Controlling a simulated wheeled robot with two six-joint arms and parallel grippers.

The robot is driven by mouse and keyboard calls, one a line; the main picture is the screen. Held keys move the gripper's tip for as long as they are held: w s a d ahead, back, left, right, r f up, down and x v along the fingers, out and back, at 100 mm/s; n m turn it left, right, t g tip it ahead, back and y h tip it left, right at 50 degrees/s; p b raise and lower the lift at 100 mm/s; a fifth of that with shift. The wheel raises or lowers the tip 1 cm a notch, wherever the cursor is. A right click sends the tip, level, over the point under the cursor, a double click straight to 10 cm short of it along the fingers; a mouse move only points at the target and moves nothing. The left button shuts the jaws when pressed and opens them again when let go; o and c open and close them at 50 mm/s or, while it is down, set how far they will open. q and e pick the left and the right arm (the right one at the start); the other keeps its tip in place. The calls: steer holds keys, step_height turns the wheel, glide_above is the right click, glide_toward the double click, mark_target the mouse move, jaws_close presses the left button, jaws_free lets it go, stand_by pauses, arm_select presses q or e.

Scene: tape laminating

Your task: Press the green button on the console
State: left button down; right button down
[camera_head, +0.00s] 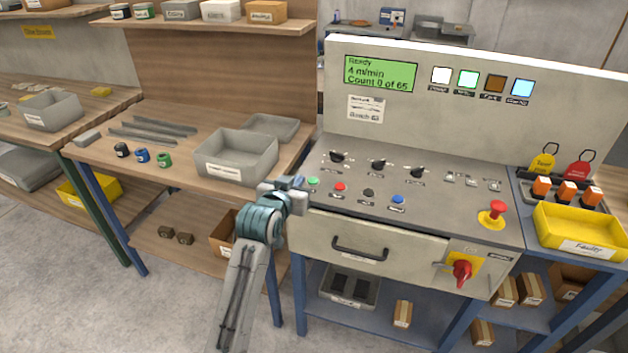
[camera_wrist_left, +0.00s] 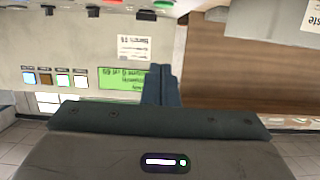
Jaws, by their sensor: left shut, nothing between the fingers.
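The console (camera_head: 440,215) has a sloped grey panel with a row of small round buttons. The green button (camera_head: 313,182) is the leftmost, beside red, dark and blue ones. My left gripper (camera_head: 301,184) is shut and empty, close to the green button at the panel's left edge. I cannot tell from the head view whether it touches. In the left wrist view, which looks upside down, the shut fingers (camera_wrist_left: 160,84) point toward the panel, and the green button (camera_wrist_left: 163,3) is at the top edge, apart from the fingertips in the picture. My right gripper is out of view.
Black knobs (camera_head: 378,164) sit above the buttons. A red emergency knob (camera_head: 496,210) and a red rotary switch (camera_head: 461,272) are further right. A green display (camera_head: 380,73) reads Ready, 4 m/min, Count 0 of 65. A grey bin (camera_head: 236,158) stands on the wooden bench to the left.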

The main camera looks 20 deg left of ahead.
mark_target(310, 180)
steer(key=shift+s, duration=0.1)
